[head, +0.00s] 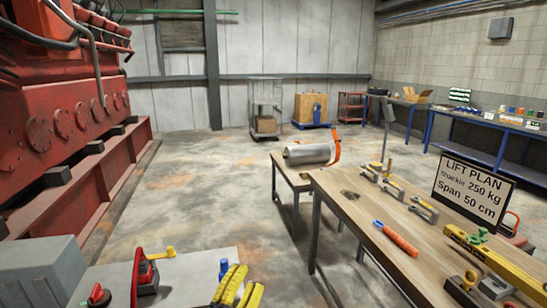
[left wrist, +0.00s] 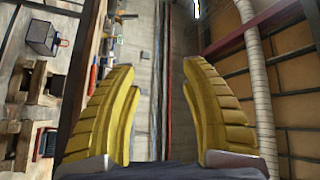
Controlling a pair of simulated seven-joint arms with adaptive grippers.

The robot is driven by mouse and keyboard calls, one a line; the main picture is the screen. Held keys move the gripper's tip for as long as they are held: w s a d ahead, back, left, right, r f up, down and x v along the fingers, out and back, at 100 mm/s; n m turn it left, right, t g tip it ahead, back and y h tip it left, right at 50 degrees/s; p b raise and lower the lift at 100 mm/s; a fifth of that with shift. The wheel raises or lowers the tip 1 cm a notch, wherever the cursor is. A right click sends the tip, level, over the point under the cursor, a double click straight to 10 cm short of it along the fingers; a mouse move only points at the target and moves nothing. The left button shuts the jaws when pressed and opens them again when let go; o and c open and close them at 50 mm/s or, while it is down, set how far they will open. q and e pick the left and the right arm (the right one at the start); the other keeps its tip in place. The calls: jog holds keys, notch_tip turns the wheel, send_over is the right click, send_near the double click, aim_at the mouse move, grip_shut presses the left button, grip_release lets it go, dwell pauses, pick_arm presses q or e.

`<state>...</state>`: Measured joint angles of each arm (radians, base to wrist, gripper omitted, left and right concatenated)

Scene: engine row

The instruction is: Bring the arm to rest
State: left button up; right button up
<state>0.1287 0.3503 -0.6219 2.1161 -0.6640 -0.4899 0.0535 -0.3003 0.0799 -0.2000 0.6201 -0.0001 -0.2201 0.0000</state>
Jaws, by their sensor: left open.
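My left gripper (head: 237,285) shows its yellow ribbed fingers at the bottom of the head view, in front of the grey bench top (head: 190,278). In the left wrist view the fingers of this gripper (left wrist: 160,110) stand wide apart with nothing between them. The gripper is open and empty. My right gripper is in neither view.
A wooden table (head: 345,215) on the right carries shackles (head: 423,209), an orange-handled tool (head: 398,238), a yellow beam (head: 490,262) and a lift plan sign (head: 474,191). A metal cylinder (head: 308,153) lies behind. A red engine (head: 50,120) stands left. The middle floor is clear.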

pick_arm(q)
jog(key=s+a+f+n+g+y, duration=0.2)
jog(key=s+a+f+n+y, duration=0.35)
jog(key=a+f+y, duration=0.45)
jog(key=s+a+f+n+g+y, duration=0.1)
jog(key=s+a+f+n+g, duration=0.15)
jog(key=s+a+f, duration=0.35)
jog(key=s+a+f+n+g+y, duration=0.15)
jog(key=s+a+g, duration=0.25)
jog(key=s, duration=0.5)
jog(key=s+a+f+n+g, duration=0.1)
jog(key=s+a+f+g, duration=0.2)
jog(key=s+a+f, duration=0.3)
jog(key=s+d+f+g+h, duration=0.1)
jog(key=s+d+f, duration=0.1)
jog(key=f, duration=0.8)
jog(key=s+d+f+g+h, duration=0.1)
jog(key=d+f, duration=0.2)
jog(key=f, duration=0.8)
jog(key=s+d+f+g+h, duration=0.1)
jog(key=s+d+f, duration=0.1)
jog(key=f, duration=0.8)
jog(key=s+f+n+g+h, duration=0.1)
jog(key=s+f+n+g, duration=0.2)
jog(key=s+f, duration=1.6)
jog(key=shift+s+f+h, duration=0.3)
jog(key=shift+s+h, duration=0.05)
jog(key=shift+s, duration=0.7)
jog(key=shift+d, duration=0.1)
